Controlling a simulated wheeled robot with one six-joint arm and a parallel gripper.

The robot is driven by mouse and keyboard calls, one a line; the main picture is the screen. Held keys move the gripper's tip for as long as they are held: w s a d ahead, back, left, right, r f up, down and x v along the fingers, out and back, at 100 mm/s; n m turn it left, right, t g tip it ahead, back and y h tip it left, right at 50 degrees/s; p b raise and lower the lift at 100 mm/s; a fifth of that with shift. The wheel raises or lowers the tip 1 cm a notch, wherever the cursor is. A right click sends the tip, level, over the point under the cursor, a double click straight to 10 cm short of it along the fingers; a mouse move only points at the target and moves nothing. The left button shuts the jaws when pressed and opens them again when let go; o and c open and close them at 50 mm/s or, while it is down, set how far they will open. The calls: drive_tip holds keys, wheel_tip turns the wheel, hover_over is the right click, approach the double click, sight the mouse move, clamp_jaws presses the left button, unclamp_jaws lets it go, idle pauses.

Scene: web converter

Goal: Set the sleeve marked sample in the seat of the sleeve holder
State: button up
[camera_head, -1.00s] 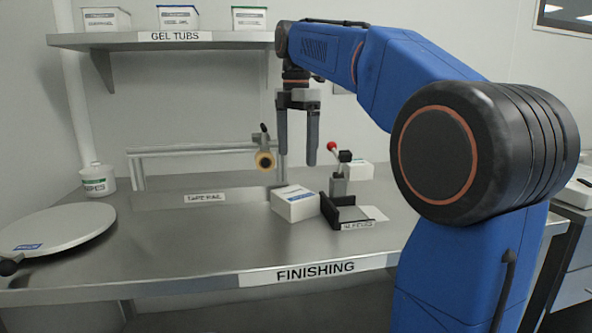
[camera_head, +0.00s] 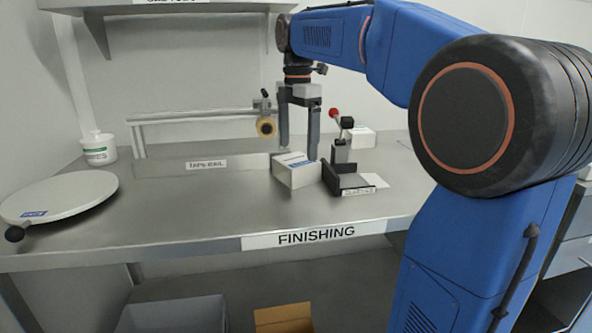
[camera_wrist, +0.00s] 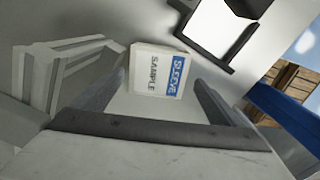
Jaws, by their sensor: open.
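The sleeve marked sample, a white box with a blue band, (camera_head: 297,174) sits on the steel bench; its "SLEEVE SAMPLE" label reads clearly on the sleeve in the wrist view (camera_wrist: 158,72). The sleeve holder (camera_head: 345,182), a dark angled bracket with a seat, stands just right of the sleeve, and its dark frame shows at the top of the wrist view (camera_wrist: 222,35). My gripper (camera_head: 299,150) is open and empty, fingers pointing down above the sleeve. In the wrist view the sleeve lies beyond and between the fingers.
A round white plate (camera_head: 60,198) lies at left. The front middle of the bench is clear.

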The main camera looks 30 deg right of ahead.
sight(296, 159)
drive_tip(key=shift+w+a+f, duration=0.1)
drive_tip(key=shift+f, duration=1.4)
drive_tip(key=shift+w+a+f, duration=0.1)
drive_tip(key=shift+f, duration=1.35)
drive_tip(key=shift+s, duration=0.1)
drive_tip(key=c, duration=0.9)
drive_tip(key=shift+r, duration=0.1)
drive_tip(key=shift+r, duration=1.75)
drive_tip(key=s+a, duration=0.1)
drive_tip(key=s, duration=0.4)
drive_tip(key=s+a, duration=0.2)
drive_tip(key=s, duration=0.4)
drive_tip(key=s+a, duration=0.2)
drive_tip(key=s, duration=0.4)
drive_tip(key=shift+s+f, duration=0.1)
drive_tip(key=shift+s, duration=0.05)
